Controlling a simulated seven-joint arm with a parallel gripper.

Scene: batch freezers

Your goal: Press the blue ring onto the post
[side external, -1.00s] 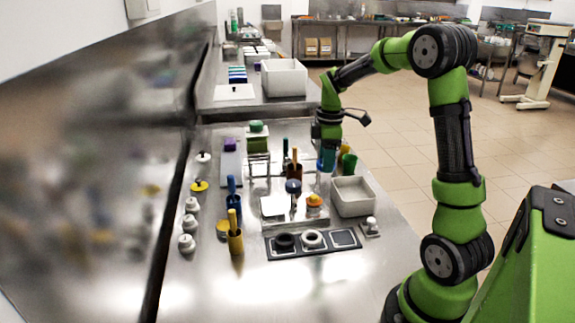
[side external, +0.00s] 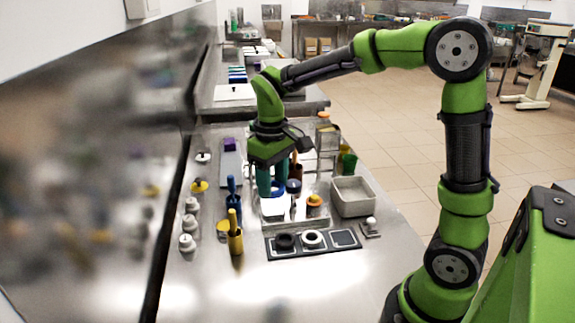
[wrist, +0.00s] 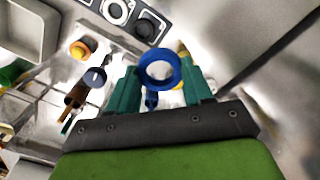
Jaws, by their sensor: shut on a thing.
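My gripper (side external: 271,186) is over the steel work plate (side external: 276,207) in the side view. Its two teal fingers also show in the wrist view (wrist: 160,74). They are shut on the blue ring (wrist: 161,86), one on each side, with the ring's hole facing the wrist camera. The ring shows as a small blue patch (side external: 277,188) between the fingertips in the side view. I cannot make out the post; the gripper and ring may hide it. Whether the ring touches anything below is unclear.
An orange-topped yellow piece (side external: 314,200) and a dark-blue-topped piece (side external: 293,186) stand close to the gripper's right. A black tray (side external: 328,252) holds a black and a white ring in front. Blue (side external: 233,205) and yellow (side external: 235,240) handled tools stand left. An open bin (side external: 352,197) is right.

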